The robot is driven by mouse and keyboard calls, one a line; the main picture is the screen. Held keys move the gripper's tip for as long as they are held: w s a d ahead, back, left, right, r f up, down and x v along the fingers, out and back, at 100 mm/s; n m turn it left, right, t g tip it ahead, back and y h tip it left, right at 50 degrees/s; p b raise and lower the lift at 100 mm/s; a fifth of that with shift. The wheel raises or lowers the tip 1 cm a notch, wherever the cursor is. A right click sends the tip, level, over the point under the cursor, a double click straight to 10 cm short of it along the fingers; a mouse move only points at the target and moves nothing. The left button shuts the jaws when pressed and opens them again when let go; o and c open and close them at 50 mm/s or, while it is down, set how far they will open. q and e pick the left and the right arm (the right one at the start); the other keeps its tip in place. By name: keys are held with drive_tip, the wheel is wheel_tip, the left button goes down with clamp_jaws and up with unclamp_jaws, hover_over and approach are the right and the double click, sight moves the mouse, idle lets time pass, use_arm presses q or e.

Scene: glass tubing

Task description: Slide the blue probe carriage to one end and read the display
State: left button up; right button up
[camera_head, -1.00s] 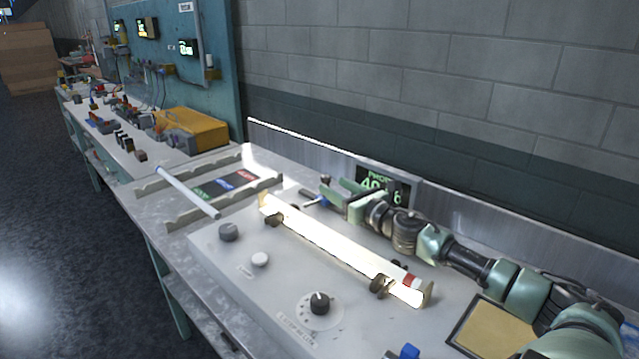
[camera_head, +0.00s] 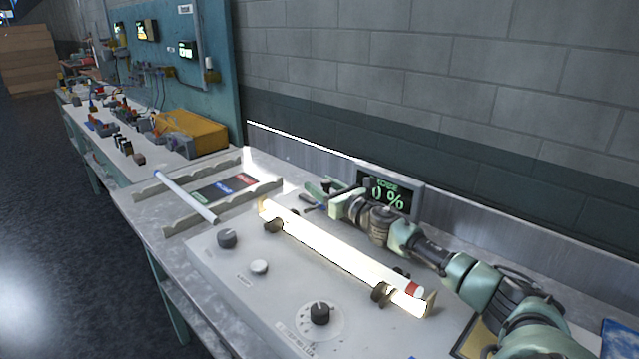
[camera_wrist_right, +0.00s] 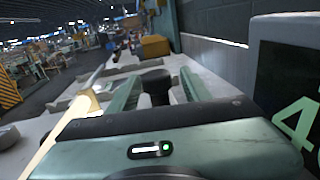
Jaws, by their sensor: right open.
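The lit glass tube (camera_head: 335,247) lies in clips on a grey console, with a red band at its near end. My right gripper (camera_head: 322,194) is open behind the tube's far end, beside a small blue part (camera_head: 311,201), which may be the probe carriage. In the right wrist view, a dark knob (camera_wrist_right: 155,82) stands between the open fingers; contact cannot be told. My left gripper is not seen.
The console has a dial (camera_head: 319,313), a dark knob (camera_head: 227,238) and a pale button (camera_head: 259,267). A rack (camera_head: 170,228) with a pale rod (camera_head: 185,195) sits at left. A yellow box (camera_head: 190,130) is farther back. The display and wall stand close behind my arm.

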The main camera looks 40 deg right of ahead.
drive_tip(key=shift+w, duration=0.45)
clamp_jaws()
idle(1.2)
